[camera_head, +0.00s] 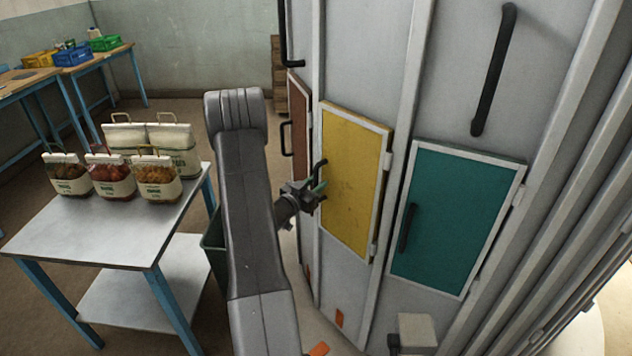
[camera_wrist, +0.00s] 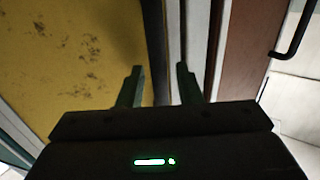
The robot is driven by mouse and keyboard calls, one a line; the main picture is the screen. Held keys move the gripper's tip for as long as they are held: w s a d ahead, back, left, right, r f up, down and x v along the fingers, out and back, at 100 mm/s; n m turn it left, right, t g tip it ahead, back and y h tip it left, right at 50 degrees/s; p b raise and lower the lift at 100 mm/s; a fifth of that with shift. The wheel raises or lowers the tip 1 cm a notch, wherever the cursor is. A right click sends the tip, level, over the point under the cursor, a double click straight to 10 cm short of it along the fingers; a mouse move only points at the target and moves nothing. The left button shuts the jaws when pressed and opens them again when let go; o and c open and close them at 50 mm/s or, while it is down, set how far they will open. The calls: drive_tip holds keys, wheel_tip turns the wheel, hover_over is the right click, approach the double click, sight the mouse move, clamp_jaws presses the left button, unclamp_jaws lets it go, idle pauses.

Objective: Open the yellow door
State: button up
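The yellow door (camera_head: 354,182) is a white-framed panel in the grey cabinet and looks shut. Its dark upright handle (camera_head: 320,170) is on the left edge, with hinges on the right. My gripper (camera_head: 318,188) is at this handle, hiding its lower part. In the wrist view, the yellow door (camera_wrist: 75,60) fills the left side. The two fingers of my gripper (camera_wrist: 161,84) stand apart. A dark bar, seemingly the handle (camera_wrist: 154,45), runs down between them, nearer the left finger. I cannot tell whether it is touched.
A teal door (camera_head: 455,220) with its own handle is to the right. A brown door (camera_head: 299,130) is to the left and shows in the wrist view (camera_wrist: 238,50). A metal table (camera_head: 115,225) with several sacks (camera_head: 110,178) stands left of my arm, with a green bin (camera_head: 214,245) beside it.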

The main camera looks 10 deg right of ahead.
drive_tip(key=shift+w+d, duration=0.15)
clamp_jaws()
